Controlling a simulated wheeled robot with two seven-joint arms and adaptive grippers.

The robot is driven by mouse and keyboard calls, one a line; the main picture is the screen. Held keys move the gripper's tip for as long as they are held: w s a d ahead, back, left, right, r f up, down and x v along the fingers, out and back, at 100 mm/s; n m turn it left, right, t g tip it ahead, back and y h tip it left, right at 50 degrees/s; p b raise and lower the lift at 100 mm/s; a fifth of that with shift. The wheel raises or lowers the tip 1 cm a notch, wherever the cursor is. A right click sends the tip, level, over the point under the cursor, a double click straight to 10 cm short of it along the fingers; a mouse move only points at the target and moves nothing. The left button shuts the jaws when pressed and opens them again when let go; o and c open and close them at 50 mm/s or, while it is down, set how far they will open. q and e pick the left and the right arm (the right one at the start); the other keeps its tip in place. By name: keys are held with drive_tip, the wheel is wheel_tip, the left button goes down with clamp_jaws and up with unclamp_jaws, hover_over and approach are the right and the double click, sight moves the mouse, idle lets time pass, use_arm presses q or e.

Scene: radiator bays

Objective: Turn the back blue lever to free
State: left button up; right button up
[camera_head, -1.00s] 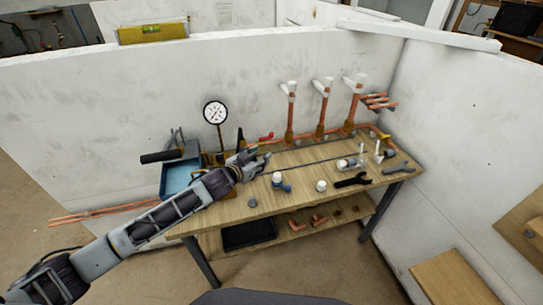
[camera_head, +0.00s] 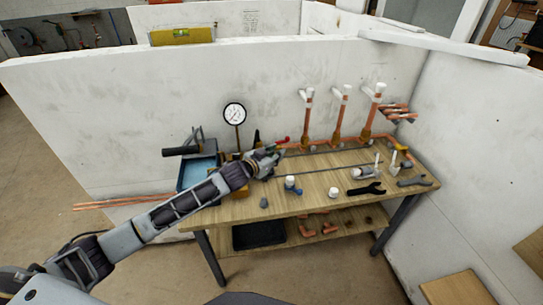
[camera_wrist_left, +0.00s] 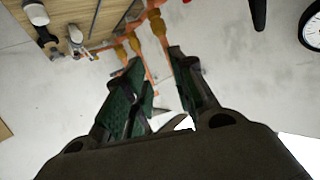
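My left gripper (camera_head: 275,155) is above the back of the workbench (camera_head: 235,208), close to the copper pipe run along the wall. In the left wrist view the green-padded fingers (camera_wrist_left: 156,62) stand apart, with no object clearly held between them. The copper pipe with brass fittings (camera_wrist_left: 157,23) lies just beyond the fingertips. A small red lever (camera_head: 283,140) shows just behind the gripper. I cannot make out a back blue lever; the gripper may hide it. A blue and white fitting (camera_head: 291,186) stands on the bench in front. My right gripper is not in view.
A pressure gauge (camera_head: 234,114) stands left of the gripper, by a blue tray (camera_head: 197,175). Vertical copper pipes with white tops (camera_head: 341,112) rise behind the bench. The white wall (camera_head: 110,125) closes the back.

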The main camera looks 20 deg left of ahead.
use_arm(q)
drive_tip(key=shift+w+d+f+b, duration=0.1)
drive_tip(key=shift+d+f+b, duration=0.2)
drive_tip(key=shift+b, duration=0.15)
clamp_jaws()
wheel_tip(320, 180, down, 10)
drive_tip(key=w+a+m+t+y+b, duration=0.1)
drive_tip(key=m+t+y+b, duration=0.2)
drive_tip(key=m+y+b, duration=0.5)
drive_tip(key=y+b, duration=0.3)
drive_tip(key=b, duration=1)
drive_tip(key=shift+w+a+m, duration=0.15)
drive_tip(key=shift+w+m, duration=0.15)
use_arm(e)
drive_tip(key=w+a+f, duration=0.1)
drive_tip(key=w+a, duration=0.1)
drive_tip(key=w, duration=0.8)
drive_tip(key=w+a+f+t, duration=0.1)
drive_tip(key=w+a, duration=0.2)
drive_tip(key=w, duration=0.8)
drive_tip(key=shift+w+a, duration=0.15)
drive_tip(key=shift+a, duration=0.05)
